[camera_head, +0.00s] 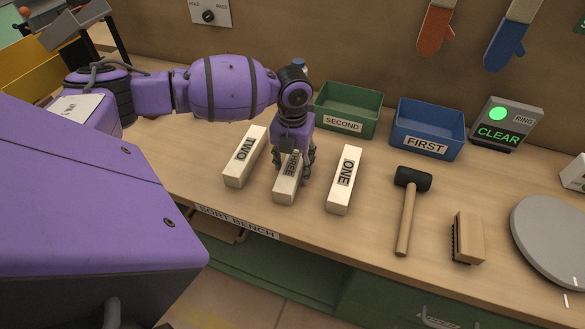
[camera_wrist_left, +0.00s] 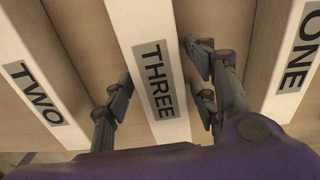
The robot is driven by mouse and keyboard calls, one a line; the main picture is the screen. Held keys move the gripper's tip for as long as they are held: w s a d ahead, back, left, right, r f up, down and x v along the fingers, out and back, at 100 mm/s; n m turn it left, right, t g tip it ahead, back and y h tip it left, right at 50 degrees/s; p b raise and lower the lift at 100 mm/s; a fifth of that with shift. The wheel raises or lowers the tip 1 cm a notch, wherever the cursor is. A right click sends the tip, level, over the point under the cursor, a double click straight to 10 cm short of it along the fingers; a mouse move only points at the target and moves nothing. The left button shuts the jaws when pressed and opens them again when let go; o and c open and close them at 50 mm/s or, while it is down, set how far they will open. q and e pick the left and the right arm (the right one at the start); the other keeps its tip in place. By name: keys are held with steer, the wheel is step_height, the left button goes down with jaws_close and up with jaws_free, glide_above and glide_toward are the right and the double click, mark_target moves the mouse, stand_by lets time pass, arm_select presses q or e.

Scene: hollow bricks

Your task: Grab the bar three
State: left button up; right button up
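The bar labelled THREE (camera_head: 286,189) lies on the bench between the bars TWO (camera_head: 244,158) and ONE (camera_head: 344,180). My left gripper (camera_head: 294,172) is directly over it, pointing down and hiding part of it in the head view. In the left wrist view, the bar THREE (camera_wrist_left: 144,40) runs between the gripper's spread fingers (camera_wrist_left: 160,92), with a gap on each side. The gripper is open. The bars TWO (camera_wrist_left: 30,70) and ONE (camera_wrist_left: 300,60) lie outside the fingers there. My right gripper is not in view.
A green bin marked SECOND (camera_head: 349,108) and a blue bin marked FIRST (camera_head: 428,128) stand behind the bars. A mallet (camera_head: 408,205), a brush (camera_head: 467,238) and a grey disc (camera_head: 555,240) lie to the right. A sign (camera_head: 505,124) reads CLEAR.

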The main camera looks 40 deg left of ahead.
arm_select(q)
jaws_close()
steer(key=shift+w+r, duration=0.1)
steer(key=shift+r, duration=0.1)
